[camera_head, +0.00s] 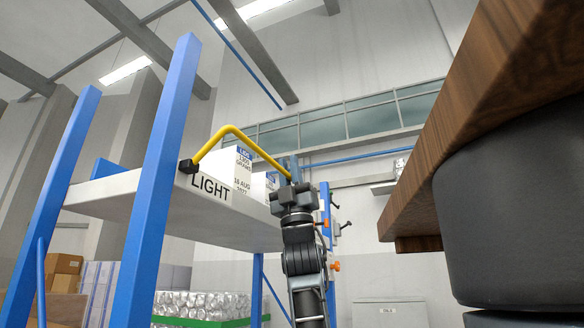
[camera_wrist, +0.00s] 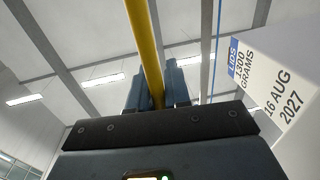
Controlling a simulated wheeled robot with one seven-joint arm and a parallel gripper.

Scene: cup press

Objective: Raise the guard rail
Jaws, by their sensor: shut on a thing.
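The guard rail (camera_head: 234,130) is a bent yellow bar at the front of a raised shelf. Its left end meets a black block (camera_head: 188,166) at the shelf edge, and the bar stands up above the shelf surface. My gripper (camera_head: 291,182) is at the right end of the rail in the head view. In the wrist view the yellow bar (camera_wrist: 147,50) runs upward from between the two fingers of my gripper (camera_wrist: 158,92), which are shut on it. The rail's right end is hidden behind my gripper.
The shelf (camera_head: 120,196) has blue posts (camera_head: 160,170) and carries white boxes (camera_head: 243,172), one also in the wrist view (camera_wrist: 262,75). A brown wooden slab (camera_head: 500,80) overhangs at right. Wrapped goods (camera_head: 200,303) and cardboard boxes (camera_head: 62,270) stand below at left.

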